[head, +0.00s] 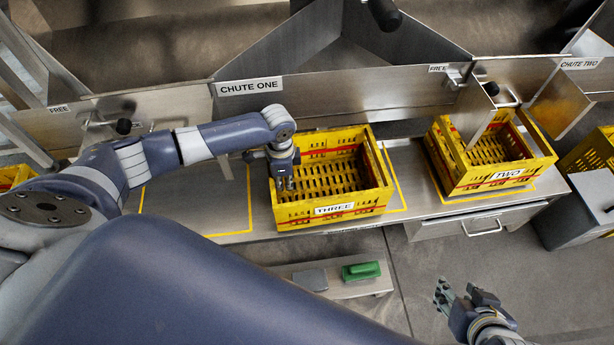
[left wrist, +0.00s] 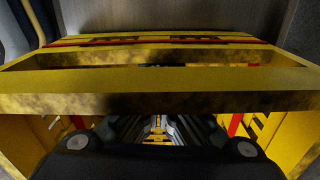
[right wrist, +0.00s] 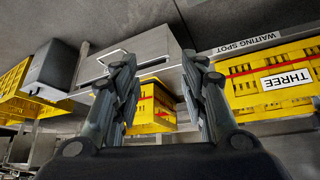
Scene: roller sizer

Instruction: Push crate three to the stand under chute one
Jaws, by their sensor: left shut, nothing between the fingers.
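Crate three (head: 364,207) is a yellow slatted crate with a red stripe and a THREE label. It stands upright on the bench, to the right of and below the CHUTE ONE sign (head: 250,87). It also shows in the right wrist view (right wrist: 240,95). My left gripper (head: 285,182) is shut and empty, low at the crate's left side wall. The crate's yellow rim (left wrist: 160,78) fills the left wrist view; I cannot tell whether the fingers touch it. The stand (head: 195,208), a bare yellow-outlined area left of the crate, is empty. My right gripper (head: 456,292) is open and empty, away from the bench.
Crate two (head: 515,182) stands on the bench under chute two at the right. A WAITING SPOT label (right wrist: 248,43) is on the bench edge by crate three. A green block (head: 361,270) lies on a low shelf before the bench. A grey bin (head: 580,215) stands right.

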